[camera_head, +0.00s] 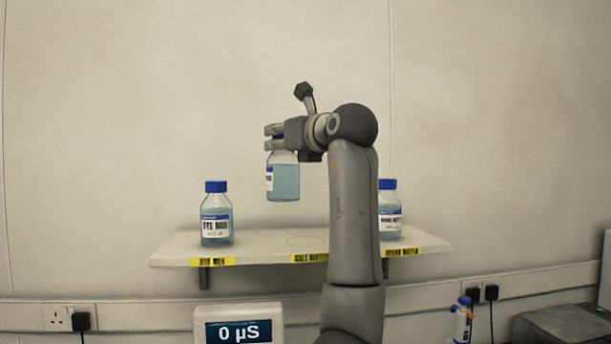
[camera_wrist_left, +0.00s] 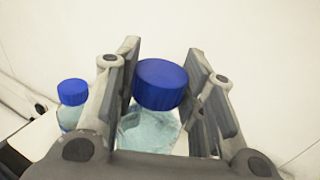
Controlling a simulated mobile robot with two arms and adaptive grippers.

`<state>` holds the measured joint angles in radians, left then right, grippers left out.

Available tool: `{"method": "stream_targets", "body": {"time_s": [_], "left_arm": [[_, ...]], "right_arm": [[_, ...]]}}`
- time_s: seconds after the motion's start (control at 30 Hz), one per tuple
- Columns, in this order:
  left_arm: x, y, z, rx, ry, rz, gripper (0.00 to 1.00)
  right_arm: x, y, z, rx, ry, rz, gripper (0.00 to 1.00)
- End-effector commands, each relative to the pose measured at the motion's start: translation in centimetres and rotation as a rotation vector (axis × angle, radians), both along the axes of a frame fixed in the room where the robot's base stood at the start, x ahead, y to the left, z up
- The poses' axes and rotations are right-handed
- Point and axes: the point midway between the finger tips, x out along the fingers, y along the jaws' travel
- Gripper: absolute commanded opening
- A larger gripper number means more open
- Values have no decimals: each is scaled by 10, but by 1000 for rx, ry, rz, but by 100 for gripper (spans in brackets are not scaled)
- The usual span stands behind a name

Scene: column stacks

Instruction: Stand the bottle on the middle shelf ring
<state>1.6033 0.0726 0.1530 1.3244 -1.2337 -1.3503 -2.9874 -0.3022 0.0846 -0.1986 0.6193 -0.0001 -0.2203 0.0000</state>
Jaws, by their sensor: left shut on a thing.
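The bottle (camera_head: 284,182) has a blue cap and pale blue liquid. My left gripper (camera_head: 274,137) is shut on its cap end and holds it upright in the air above the shelf (camera_head: 268,246). The thin yellow middle ring (camera_head: 305,241) on the shelf is bare. In the head view the bottle hangs above it and a little to the left. In the left wrist view the blue cap (camera_wrist_left: 161,84) sits between the two fingers of the gripper (camera_wrist_left: 162,72). The right gripper is not in view.
A blue-capped bottle (camera_head: 216,214) stands at the shelf's left. Another (camera_head: 390,210) stands at its right, partly behind my arm. Yellow labels line the front edge.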

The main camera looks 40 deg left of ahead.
Motion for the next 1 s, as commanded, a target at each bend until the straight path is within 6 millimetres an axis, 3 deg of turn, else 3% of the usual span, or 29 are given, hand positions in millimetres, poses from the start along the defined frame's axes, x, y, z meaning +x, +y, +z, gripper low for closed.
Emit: {"method": "stream_targets", "body": {"time_s": [0.07,0.3,0.6,0.8,1.0], "left_arm": [[11,-4,-2,-1,7,-7,0],[42,-6,-42,3,9,-1,0],[61,-8,-66,3,9,-2,0],[58,-8,-87,2,6,-1,0],[57,-8,-94,3,3,0,0]], "right_arm": [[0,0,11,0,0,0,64],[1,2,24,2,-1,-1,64],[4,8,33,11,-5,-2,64],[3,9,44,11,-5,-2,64],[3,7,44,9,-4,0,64]]}}
